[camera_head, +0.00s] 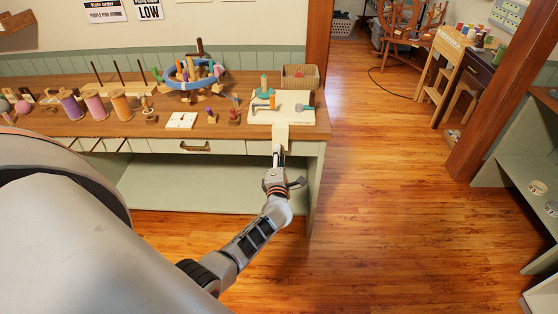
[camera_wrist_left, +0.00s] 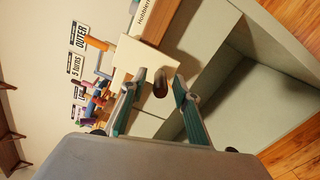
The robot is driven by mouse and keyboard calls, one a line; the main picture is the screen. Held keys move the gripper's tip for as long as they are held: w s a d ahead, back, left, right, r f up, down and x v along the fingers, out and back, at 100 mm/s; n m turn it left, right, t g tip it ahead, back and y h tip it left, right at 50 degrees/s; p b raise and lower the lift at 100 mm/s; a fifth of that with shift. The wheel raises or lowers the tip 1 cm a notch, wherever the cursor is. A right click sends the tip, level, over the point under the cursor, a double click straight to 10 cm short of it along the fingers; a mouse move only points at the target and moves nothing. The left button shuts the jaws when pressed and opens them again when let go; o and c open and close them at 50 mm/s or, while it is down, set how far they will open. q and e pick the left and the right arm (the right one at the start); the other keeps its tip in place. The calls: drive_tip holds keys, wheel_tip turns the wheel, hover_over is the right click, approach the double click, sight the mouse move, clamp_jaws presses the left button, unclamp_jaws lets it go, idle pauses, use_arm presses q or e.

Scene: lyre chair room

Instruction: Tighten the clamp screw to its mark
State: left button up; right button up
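A cream board (camera_head: 300,101) lies at the right end of the bench, and a cream block (camera_head: 280,136) extends from it over the front edge. The block also shows in the left wrist view (camera_wrist_left: 135,58). A brown round-ended knob (camera_wrist_left: 160,84) shows there beside the block and looks like the clamp screw's handle; I see no mark on it. My left gripper (camera_head: 278,153) is below the block at the bench front. In the wrist view the left gripper's fingers (camera_wrist_left: 160,80) are apart, one on each side of the knob, with gaps visible. My right gripper is out of view.
The bench (camera_head: 225,103) carries several spools (camera_head: 95,105), a blue ring (camera_head: 193,76) and a woven basket (camera_head: 300,77). A drawer with a handle (camera_head: 195,147) is left of my gripper. An open lower shelf (camera_head: 180,185) lies beneath. The wooden floor (camera_head: 385,190) to the right is clear.

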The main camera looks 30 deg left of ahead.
use_arm(q)
drive_tip(key=v, duration=1.2)
drive_tip(key=s+d+f+m+h, duration=0.4)
drive_tip(key=s+d+m+h, duration=0.8)
drive_tip(key=m, duration=0.9)
drive_tip(key=s+d+f+m+g, duration=0.2)
drive_tip(key=s+f+m, duration=0.1)
drive_tip(key=s+m, duration=0.2)
drive_tip(key=s+d+f+m+g, duration=0.2)
drive_tip(key=s+m, duration=0.3)
drive_tip(key=s, duration=0.2)
drive_tip(key=shift+d+f+m+g, duration=0.2)
drive_tip(key=shift+f+m+g, duration=0.1)
drive_tip(key=shift+f+m, duration=0.1)
